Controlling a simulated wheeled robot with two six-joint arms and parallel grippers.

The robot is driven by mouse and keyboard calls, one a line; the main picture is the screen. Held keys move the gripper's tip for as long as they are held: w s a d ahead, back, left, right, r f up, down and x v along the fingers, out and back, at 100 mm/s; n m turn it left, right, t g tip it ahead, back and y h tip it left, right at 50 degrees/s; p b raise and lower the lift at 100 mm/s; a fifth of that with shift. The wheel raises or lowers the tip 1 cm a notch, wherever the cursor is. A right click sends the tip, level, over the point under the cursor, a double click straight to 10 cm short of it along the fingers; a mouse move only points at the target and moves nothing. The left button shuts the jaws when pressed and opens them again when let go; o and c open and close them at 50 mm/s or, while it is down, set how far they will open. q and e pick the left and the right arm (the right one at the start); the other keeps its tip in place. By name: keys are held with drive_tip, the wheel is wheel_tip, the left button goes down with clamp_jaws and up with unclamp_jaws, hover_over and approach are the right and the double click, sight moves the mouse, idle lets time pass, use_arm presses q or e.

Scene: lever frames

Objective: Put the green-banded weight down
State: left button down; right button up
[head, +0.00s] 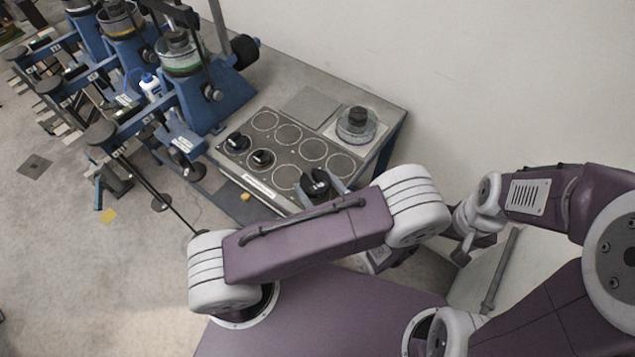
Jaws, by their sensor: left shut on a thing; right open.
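My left gripper (322,188) is shut on a dark weight (316,181) over the front right part of the grey tray (289,150) with ringed places. My arm partly covers the weight, and no green band shows on it. I cannot tell whether it touches the tray. Two other dark weights, one (238,142) at the tray's left and one (262,158) nearer its middle, sit on ringed places; their band colours are too small to read. My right gripper (467,242) is open, apart from the tray at the right.
A clear dish with a black knob (357,126) stands on a white pad at the bench's right end. A row of blue lever frames (215,95) with dishes stands to the left. Several tray rings are bare. A yellow piece (245,197) lies by the tray's front edge.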

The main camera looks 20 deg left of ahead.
sight(316, 193)
use_arm(q)
wheel_tip(316, 193, down, 4)
drive_tip(key=b, duration=0.2)
drive_tip(key=shift+r+b, duration=0.1)
drive_tip(key=shift+b, duration=0.3)
drive_tip(key=shift+w+d+r, duration=0.1)
drive_tip(key=shift+d, duration=0.1)
drive_tip(key=shift+s+a, duration=0.2)
drive_tip(key=shift+a, duration=0.05)
drive_tip(key=shift+c, duration=1.4)
unclamp_jaws()
drive_tip(key=shift+o, duration=0.6)
drive_tip(key=shift+w+d, duration=0.1)
drive_tip(key=shift+d, duration=0.05)
